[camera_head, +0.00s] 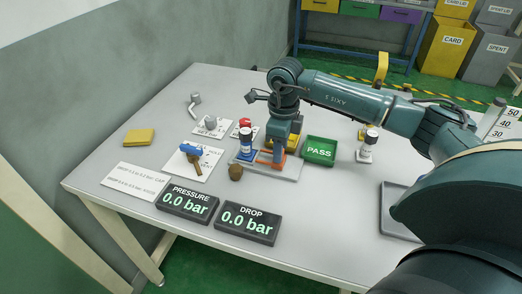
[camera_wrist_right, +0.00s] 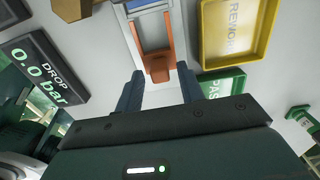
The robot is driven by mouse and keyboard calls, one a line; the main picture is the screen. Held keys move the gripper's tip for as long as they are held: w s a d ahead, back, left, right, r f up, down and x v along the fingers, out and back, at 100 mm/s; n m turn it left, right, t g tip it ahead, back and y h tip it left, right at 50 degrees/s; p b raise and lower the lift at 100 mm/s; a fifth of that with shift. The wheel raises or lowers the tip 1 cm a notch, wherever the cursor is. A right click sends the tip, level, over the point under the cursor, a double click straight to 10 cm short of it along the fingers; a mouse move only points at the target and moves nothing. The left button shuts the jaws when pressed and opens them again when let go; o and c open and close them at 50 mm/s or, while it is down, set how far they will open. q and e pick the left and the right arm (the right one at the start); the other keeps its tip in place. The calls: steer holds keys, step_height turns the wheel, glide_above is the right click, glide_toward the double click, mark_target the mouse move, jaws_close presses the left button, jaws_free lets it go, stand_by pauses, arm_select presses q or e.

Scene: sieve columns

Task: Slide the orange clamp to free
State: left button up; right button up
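The orange clamp (camera_head: 264,157) lies on a light grey base plate (camera_head: 286,171) beside a blue-and-white column (camera_head: 247,147). In the right wrist view the clamp (camera_wrist_right: 158,67) is a U-shaped orange frame with a tab at its near end. My right gripper (camera_wrist_right: 159,84) is open, its two dark fingers on either side of the tab with gaps to both. In the head view my right gripper (camera_head: 279,160) points down over the plate and hides part of the clamp. My left gripper is not in view.
A green PASS tray (camera_head: 319,150) and a yellow REWORK tray (camera_wrist_right: 228,60) stand close by. A brown lump (camera_head: 235,173) and the PRESSURE (camera_head: 187,203) and DROP (camera_head: 247,223) displays sit in front. Another column (camera_head: 367,146) stands right.

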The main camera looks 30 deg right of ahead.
steer(key=shift+r+p, duration=1.5)
steer(key=shift+r, duration=0.95)
steer(key=shift+f, duration=0.1)
